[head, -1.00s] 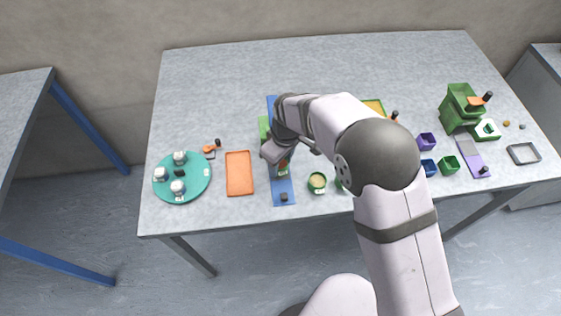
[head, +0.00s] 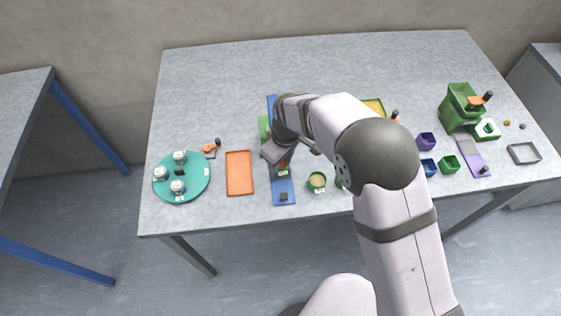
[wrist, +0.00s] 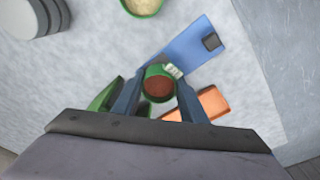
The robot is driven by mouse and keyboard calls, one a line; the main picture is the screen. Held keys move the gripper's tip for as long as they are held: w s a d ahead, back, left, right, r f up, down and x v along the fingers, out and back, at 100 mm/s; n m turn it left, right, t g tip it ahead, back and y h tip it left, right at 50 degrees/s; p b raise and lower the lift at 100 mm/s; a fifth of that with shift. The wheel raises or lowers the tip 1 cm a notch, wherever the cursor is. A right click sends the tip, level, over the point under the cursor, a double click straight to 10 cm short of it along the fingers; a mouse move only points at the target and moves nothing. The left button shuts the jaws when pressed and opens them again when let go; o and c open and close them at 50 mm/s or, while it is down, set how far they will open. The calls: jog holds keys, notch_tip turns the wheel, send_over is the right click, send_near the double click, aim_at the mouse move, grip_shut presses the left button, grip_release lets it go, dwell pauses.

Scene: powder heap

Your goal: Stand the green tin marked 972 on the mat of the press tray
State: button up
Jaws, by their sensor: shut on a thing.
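My gripper (wrist: 157,92) is shut on a green tin (wrist: 151,71) with reddish-brown powder in it. A white label shows on the tin's side, too small to read. The wrist view looks down into the tin between the two fingers. In the head view my gripper (head: 278,158) is over the blue board (head: 284,190), and the tin is mostly hidden there. I cannot tell whether the tin touches the board. An orange tray (head: 239,190) lies left of the board; it also shows in the wrist view (wrist: 211,103). I cannot tell which thing is the press tray, or see its mat.
A second green tin (head: 317,182) with pale powder stands right of the board. A teal round tray (head: 195,192) with several small pots is at the left. Green and purple cups, a green mill (head: 457,110) and a purple board (head: 472,158) stand at the right. The back left table is clear.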

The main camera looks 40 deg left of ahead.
jog(key=shift+f, duration=0.4)
jog(key=o, duration=1.1)
jog(key=shift+o, duration=0.8)
jog(key=shift+o, duration=1.4)
jog(key=shift+r, duration=0.1)
jog(key=shift+r+p, duration=2.25)
jog(key=shift+r, duration=1.25)
